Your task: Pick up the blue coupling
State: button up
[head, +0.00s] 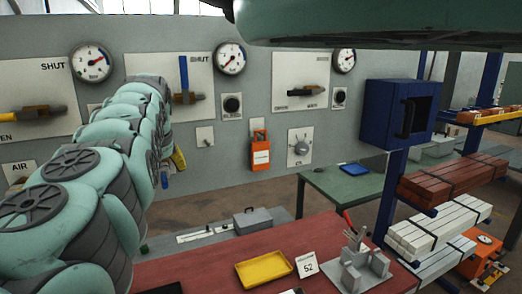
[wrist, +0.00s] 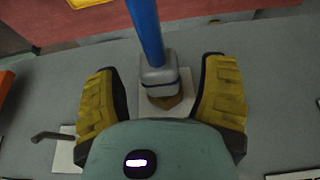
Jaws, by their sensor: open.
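My gripper (wrist: 163,85) is open in the wrist view, its two yellow fingers on either side of a grey block with a brass base. A blue rod (wrist: 147,30) runs from this grey block towards the top of the picture. There is a gap between each finger and the block. I cannot tell whether this blue-rodded fitting is the coupling. In the head view my arm hides most of the spot. A yellow finger (head: 179,158) and a short blue piece (head: 164,181) show beside it at the wall.
A valve with a raised blue lever (head: 184,74) and gauges are on the grey wall. An orange box (head: 259,152) hangs to the right. A red table (head: 205,262) carries a yellow tray (head: 264,269) and a grey fixture. Shelves with stacked bars stand at right.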

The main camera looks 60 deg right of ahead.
jog(key=shift+f, duration=0.1)
grip_shut()
dwell(0.7)
